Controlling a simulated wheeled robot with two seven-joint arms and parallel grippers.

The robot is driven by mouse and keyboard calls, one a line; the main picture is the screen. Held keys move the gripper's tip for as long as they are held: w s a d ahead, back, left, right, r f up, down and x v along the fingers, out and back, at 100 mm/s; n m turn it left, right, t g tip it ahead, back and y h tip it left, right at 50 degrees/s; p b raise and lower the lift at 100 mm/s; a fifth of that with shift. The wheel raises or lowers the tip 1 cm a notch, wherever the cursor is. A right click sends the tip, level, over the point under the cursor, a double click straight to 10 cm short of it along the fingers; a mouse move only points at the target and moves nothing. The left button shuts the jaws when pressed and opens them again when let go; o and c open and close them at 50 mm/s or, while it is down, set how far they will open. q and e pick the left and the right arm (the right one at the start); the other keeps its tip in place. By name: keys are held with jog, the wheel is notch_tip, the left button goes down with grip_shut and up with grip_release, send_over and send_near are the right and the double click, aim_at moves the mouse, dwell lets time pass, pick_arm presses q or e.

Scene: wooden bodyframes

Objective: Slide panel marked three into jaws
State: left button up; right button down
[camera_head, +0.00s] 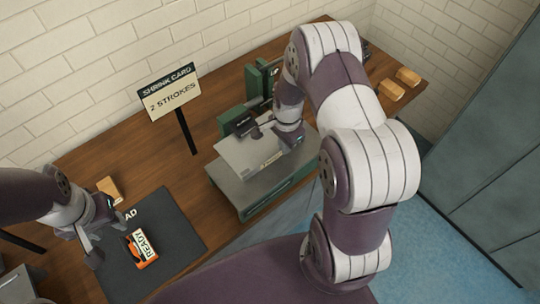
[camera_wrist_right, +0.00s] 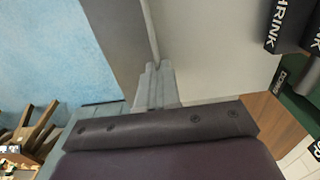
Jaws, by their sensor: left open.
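A flat light-grey panel (camera_head: 247,157) lies over the grey bed of the green machine (camera_head: 262,199) in the head view. A small label shows near its front edge, too small to read. Its pale face also fills the upper right of the right wrist view (camera_wrist_right: 215,45). The machine's green upright jaws (camera_head: 262,80) stand behind it, partly hidden by my right arm. My right gripper (camera_wrist_right: 157,75) is shut on the panel's edge; its fingers also show in the head view (camera_head: 288,135). My left gripper (camera_head: 97,228) is open and empty above the dark mat.
A dark mat (camera_head: 175,234) at front left holds an orange-and-white READY piece (camera_head: 142,247). A wooden block (camera_head: 110,189) lies behind it. A SHRINK CARD sign (camera_head: 169,91) stands left of the machine. Two wooden blocks (camera_head: 400,84) lie at the far right. The wooden table (camera_head: 165,165) is clear between mat and machine.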

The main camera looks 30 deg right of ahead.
jog(key=shift+w+a, duration=0.1)
jog(key=shift+w, duration=0.3)
jog(key=c, duration=0.7)
grip_release()
jog(key=shift+r, duration=0.1)
notch_tip(320, 180, up, 7)
jog(key=p, duration=0.6)
jog(key=shift+s, duration=0.1)
